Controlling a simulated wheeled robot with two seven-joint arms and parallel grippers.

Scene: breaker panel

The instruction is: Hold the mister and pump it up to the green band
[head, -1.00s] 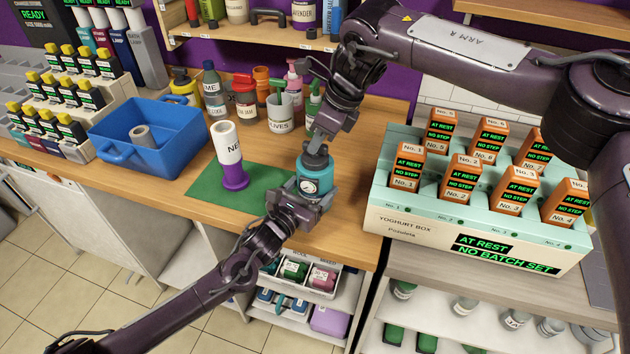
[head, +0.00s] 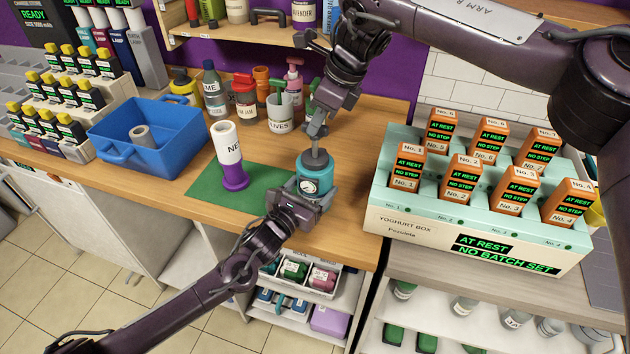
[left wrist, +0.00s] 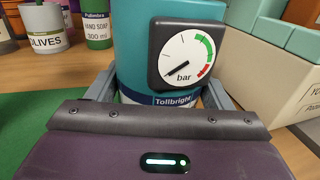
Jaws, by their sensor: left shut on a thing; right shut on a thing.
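The mister (head: 316,172) is a teal bottle with a grey top and stands upright at the front edge of the wooden counter. My left gripper (head: 311,195) is shut around its body. In the left wrist view the mister (left wrist: 135,45) shows a round gauge (left wrist: 187,57) marked "bar". Its needle points to the lower left, well away from the green band (left wrist: 205,46) at the upper right; a short red band lies below the green. My right gripper (head: 317,128) is shut on the pump handle above the mister, with a grey rod showing below. The handle is mostly hidden.
A blue bin (head: 115,152) is further left. Several bottles and an "OLIVES" cup (head: 280,113) stand behind. A yoghurt box (head: 400,222) with orange cartons is at the right.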

